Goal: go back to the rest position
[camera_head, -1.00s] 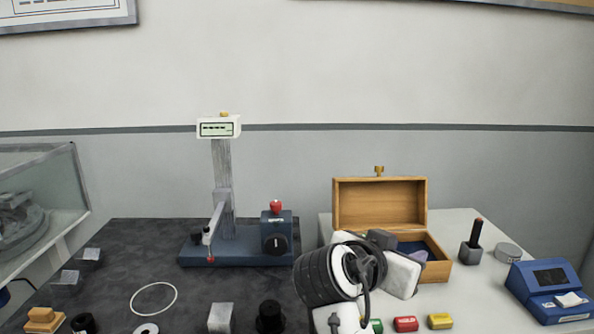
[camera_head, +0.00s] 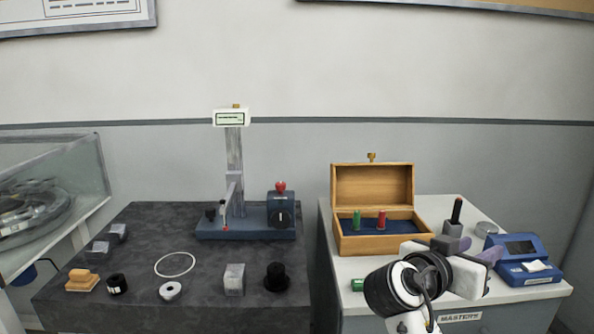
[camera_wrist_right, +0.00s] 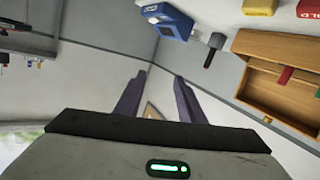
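My right gripper (camera_head: 479,249) is over the right side of the white table, with its purple fingers pointing right. In the right wrist view (camera_wrist_right: 158,85) the two fingers stand apart with nothing between them. My left gripper is not in view. The open wooden box (camera_head: 372,247) stands behind and to the left of my right gripper. My right arm covers part of the table front.
A blue printer-like device (camera_head: 527,273) and a dark-handled tool in a holder (camera_head: 455,216) are close to my right gripper. A green block (camera_head: 357,285) lies by the front edge. On the dark table, a gauge stand (camera_head: 234,160) stands behind a white ring (camera_head: 174,264) and small parts.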

